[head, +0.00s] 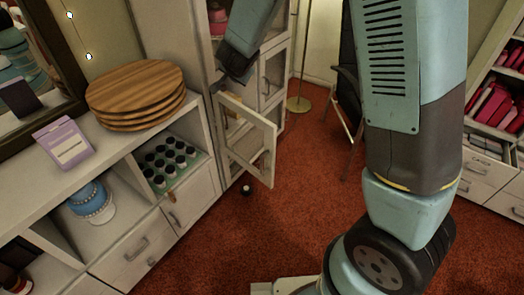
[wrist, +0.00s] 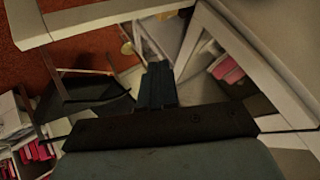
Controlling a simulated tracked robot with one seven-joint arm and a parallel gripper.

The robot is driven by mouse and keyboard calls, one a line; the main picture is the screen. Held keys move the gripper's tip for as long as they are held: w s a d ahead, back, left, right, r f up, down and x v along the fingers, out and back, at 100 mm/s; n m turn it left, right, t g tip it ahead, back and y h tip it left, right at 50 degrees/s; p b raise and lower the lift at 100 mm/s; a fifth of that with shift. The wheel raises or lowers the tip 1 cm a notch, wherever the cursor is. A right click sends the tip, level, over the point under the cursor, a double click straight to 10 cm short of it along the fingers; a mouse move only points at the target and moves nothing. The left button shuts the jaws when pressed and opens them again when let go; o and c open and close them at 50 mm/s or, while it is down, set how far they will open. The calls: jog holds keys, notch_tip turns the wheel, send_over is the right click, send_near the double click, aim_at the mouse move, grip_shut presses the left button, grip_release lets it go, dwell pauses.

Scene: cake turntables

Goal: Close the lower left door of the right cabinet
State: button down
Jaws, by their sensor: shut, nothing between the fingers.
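The right cabinet (head: 208,42) is tall and pale with framed glass doors, in the upper middle of the head view. Its lower left door (head: 262,122) stands open, swung out over the carpet, with a glass pane in a cream frame. My gripper (wrist: 157,84) is shut and empty. In the head view its dark body is beside the cabinet front, just above the open door's top edge; its fingertips are not clear there. In the wrist view pale framed pieces (wrist: 245,58) lie close around the fingers. I cannot tell whether the fingers touch the door.
A low white counter (head: 40,178) at left carries round wooden boards (head: 136,92) and a purple box (head: 63,143). A black chair (head: 347,95) and a brass lamp stand (head: 299,103) are behind.

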jog(key=a+f+m+h, duration=0.1)
jog(key=a+f+h, duration=0.2)
jog(key=f, duration=0.6)
jog(key=m+t+h, duration=0.2)
jog(key=t+h, duration=0.1)
jog(key=h, duration=0.9)
send_near(269, 146)
jog(key=x, duration=0.7)
jog(key=shift+a, duration=0.1)
